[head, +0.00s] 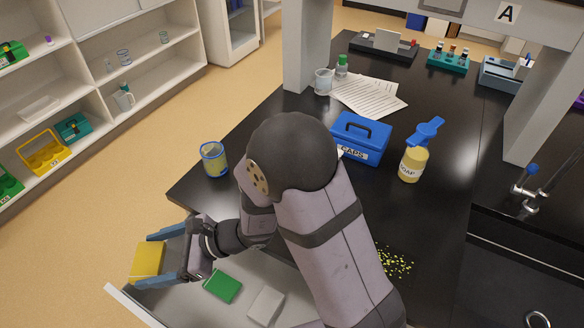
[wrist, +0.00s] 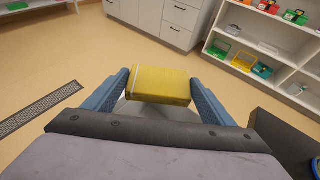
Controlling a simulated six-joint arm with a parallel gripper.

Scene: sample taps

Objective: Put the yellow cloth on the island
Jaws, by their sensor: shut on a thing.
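The yellow cloth (head: 147,262) is a folded block held between the two blue fingers of my gripper (head: 150,264). In the wrist view the yellow cloth (wrist: 158,86) spans the space between both fingers. My gripper is shut on it, over the outer left part of an open drawer, beyond the island's left edge. The island (head: 440,215) is a black-topped bench to the right. My arm hides part of its top and near edge.
The open drawer (head: 190,305) holds a green cloth (head: 222,286) and a whitish cloth (head: 266,306). On the island stand a cup (head: 214,160), a blue CAPS box (head: 360,138), a soap bottle (head: 413,164) and papers (head: 368,95). Yellow specks (head: 397,263) lie near the front.

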